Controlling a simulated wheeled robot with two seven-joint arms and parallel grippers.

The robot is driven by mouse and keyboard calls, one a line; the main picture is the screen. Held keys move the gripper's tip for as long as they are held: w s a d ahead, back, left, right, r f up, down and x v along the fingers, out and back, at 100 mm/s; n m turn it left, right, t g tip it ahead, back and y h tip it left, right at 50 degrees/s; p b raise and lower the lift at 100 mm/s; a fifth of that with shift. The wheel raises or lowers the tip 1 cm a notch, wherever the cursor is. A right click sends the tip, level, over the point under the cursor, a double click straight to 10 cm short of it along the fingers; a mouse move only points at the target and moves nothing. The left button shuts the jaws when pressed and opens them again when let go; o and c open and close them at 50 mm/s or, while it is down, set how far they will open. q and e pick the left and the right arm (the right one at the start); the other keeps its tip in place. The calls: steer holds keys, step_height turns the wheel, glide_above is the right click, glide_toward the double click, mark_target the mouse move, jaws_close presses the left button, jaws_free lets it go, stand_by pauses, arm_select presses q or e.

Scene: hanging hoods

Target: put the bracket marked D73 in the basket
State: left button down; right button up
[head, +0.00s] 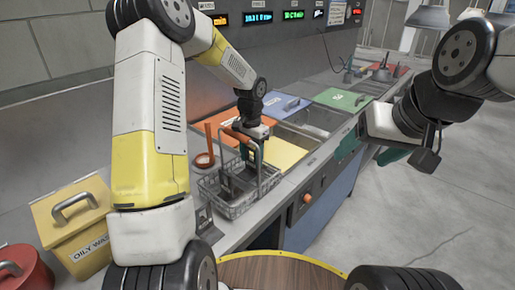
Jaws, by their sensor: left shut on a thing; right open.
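A wire basket (232,208) with a brown-orange handle stands on the counter near its front edge. My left gripper (251,158) points down over the basket, close to its handle. It is shut on a dark bracket (236,180), which hangs low at or within the basket opening. I cannot tell whether it touches the basket floor. No D73 mark is legible on it. Another dark bracket-like piece (203,219) is on the counter just left of the basket. My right gripper (369,150) is open and empty, off the counter's front edge at the right.
An orange stand with an upright post (206,158) is close behind the basket on its left. Colored lids, orange, blue (285,106) and green (342,99), cover wells along the counter. A yellow oily-waste bin (78,225) and a red can (22,270) are at left.

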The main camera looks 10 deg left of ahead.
arm_select(q)
steer(key=shift+f, duration=0.4)
steer(key=c, duration=0.6)
jaws_free()
step_height(320, 180, up, 12)
steer(key=shift+r, duration=0.65)
steer(key=s+a+r+n+t+h, duration=0.1)
steer(key=s+r+n+t, duration=0.2)
steer(key=s, duration=1)
steer(key=s+a+r+n+t+h, duration=0.1)
steer(key=s+r+n+t, duration=0.2)
steer(key=s, duration=1)
step_height(320, 180, up, 3)
steer(key=shift+a+r, duration=0.1)
steer(key=shift+a, duration=0.05)
